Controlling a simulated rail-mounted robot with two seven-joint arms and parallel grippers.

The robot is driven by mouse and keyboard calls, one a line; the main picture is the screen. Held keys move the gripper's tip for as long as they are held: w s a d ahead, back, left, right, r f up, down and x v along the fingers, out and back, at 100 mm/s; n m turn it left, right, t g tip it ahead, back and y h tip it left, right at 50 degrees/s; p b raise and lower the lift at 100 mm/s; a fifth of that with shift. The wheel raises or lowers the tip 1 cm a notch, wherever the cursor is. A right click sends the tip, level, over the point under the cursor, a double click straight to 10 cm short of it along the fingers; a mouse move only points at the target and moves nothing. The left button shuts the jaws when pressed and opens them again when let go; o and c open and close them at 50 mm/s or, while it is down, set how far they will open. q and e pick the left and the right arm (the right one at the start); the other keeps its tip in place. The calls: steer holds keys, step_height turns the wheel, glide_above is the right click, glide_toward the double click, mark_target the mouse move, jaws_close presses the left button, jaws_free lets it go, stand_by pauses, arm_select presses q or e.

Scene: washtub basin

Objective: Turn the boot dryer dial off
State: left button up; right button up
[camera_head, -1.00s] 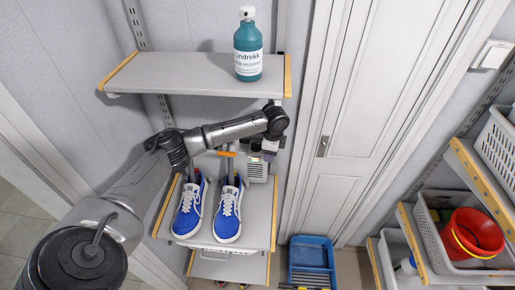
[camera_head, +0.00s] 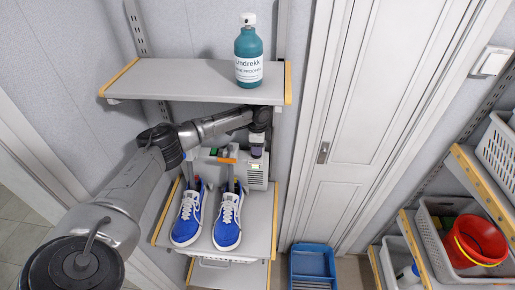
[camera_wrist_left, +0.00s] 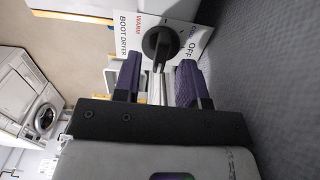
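The boot dryer (camera_head: 256,173) is a pale box on a shelf behind two blue shoes (camera_head: 228,215). In the left wrist view its black dial (camera_wrist_left: 160,43) sits on a white label plate printed "BOOT DRYER", "WARM" and "OFF". A narrow ridge on the dial extends down the picture. My left gripper (camera_wrist_left: 160,75) is open, its two dark purple fingers apart on either side of the line to the dial. I cannot tell whether they touch it. In the head view my left gripper (camera_head: 257,150) is in front of the dryer; the dial is not discernible there. My right gripper is not visible.
A grey shelf (camera_head: 190,82) with a teal bottle (camera_head: 248,58) is above the dryer. A door (camera_head: 350,120) stands to the right. A blue tray (camera_head: 312,262) is on the floor. Right-hand shelves hold a red bucket (camera_head: 475,242) in a basket.

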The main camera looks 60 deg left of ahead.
arm_select(q)
steer(key=shift+f, duration=0.8)
jaws_close()
